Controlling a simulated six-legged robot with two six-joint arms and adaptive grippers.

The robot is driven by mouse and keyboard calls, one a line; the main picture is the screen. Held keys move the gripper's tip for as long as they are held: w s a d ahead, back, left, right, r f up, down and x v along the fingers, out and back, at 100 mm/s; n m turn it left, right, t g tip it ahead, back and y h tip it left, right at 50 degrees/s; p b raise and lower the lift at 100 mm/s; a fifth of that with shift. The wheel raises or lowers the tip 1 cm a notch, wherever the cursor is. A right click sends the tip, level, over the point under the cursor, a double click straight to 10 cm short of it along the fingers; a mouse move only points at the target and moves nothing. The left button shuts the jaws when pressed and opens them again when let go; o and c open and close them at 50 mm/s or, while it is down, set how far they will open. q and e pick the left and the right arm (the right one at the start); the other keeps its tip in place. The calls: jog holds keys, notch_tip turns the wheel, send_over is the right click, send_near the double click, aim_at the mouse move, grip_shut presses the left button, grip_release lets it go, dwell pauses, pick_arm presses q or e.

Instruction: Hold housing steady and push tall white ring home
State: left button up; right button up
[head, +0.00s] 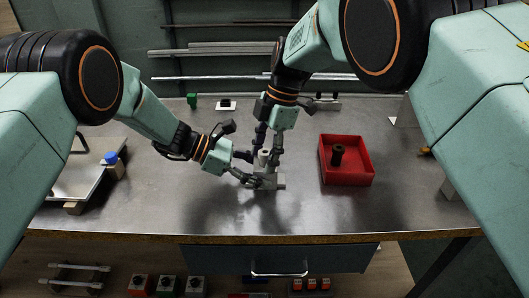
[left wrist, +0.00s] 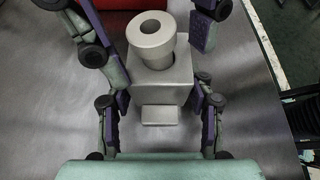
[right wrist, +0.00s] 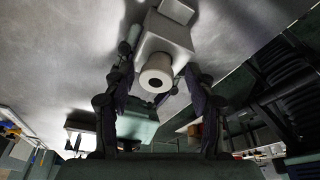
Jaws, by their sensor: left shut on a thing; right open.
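The housing (head: 268,183) is a light grey block with a small step at its base, standing on the metal bench. It also shows in the left wrist view (left wrist: 165,90) and the right wrist view (right wrist: 165,32). The tall white ring (left wrist: 150,35), pale with a round hole, stands well proud of the round bore in its top; it also shows in the right wrist view (right wrist: 155,74). My left gripper (head: 256,172) is shut on the housing low down. My right gripper (head: 268,153) points down from above, its open fingers on both sides of the ring, apparently clear of it.
A red tray (head: 366,172) holding a dark bush (head: 337,155) stands to the right. A green block (head: 192,100) and a small white plate with a dark part (head: 226,104) lie at the back. A blue-topped object (head: 111,158) is at the left. The front of the bench is clear.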

aim_at(265, 151)
jog(key=v, duration=1.2)
jog(key=shift+a, duration=0.1)
jog(key=shift+s+f+m, duration=0.1)
jog(key=shift+f+m, duration=0.1)
jog(key=shift+m, duration=0.1)
jog(key=shift+c, duration=1.3)
jog(key=shift+s+a+f+m+t, duration=0.15)
jog(key=shift+f+m+t, duration=0.25)
jog(key=shift+f+m, duration=0.6)
jog(key=c, duration=0.5)
jog(key=shift+f+m, duration=0.25)
jog(key=shift+m, duration=0.15)
jog(key=shift+c, duration=1.3)
jog(key=shift+x, duration=2.7)
grip_shut()
jog(key=shift+a, duration=0.1)
